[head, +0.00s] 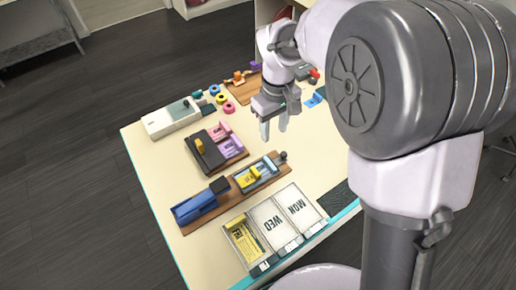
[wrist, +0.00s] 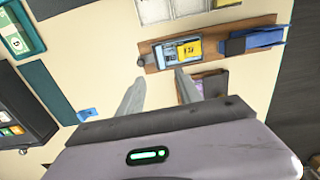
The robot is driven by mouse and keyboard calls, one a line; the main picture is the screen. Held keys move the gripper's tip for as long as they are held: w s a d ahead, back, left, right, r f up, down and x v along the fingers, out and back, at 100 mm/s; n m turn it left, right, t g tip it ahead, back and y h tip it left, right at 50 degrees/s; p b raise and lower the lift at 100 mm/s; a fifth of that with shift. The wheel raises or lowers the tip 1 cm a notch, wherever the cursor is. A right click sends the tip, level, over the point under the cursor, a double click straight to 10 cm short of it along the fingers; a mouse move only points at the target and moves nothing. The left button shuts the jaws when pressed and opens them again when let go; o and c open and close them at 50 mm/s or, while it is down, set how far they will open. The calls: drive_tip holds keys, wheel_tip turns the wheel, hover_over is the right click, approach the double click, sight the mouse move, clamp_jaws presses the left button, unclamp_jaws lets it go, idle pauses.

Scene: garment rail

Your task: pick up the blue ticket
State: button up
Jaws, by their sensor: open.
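The blue ticket (head: 314,100) is a small light-blue piece with a raised part, lying on the cream table right of my gripper in the head view. In the wrist view the blue ticket (wrist: 87,115) lies left of the fingers, close to a dark strip. My gripper (head: 274,127) points down above the middle of the table, with its fingers apart and nothing between them. In the wrist view my gripper (wrist: 158,78) is clear of the ticket. My arm covers part of the table beyond the ticket in the head view.
A wooden board (head: 225,207) holds a dark-blue block and a yellow piece in a light-blue frame. Trays marked WED (head: 277,222) and MON (head: 298,207) stand at the near edge. Bare table surrounds the blue ticket's near side.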

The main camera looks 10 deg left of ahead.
drive_tip(key=b, duration=0.3)
hover_over(272, 166)
drive_tip(key=f, duration=1.1)
drive_tip(key=shift+w+a, duration=0.1)
drive_tip(key=shift+a, duration=0.1)
drive_tip(key=f+b, duration=0.1)
drive_tip(key=f, duration=0.1)
drive_tip(key=f+b, duration=0.1)
drive_tip(key=f, duration=0.2)
drive_tip(key=shift+d+f, duration=0.2)
drive_tip(key=shift+f, duration=0.15)
drive_tip(key=shift+r, duration=0.1)
drive_tip(key=shift+c, duration=0.2)
clamp_jaws()
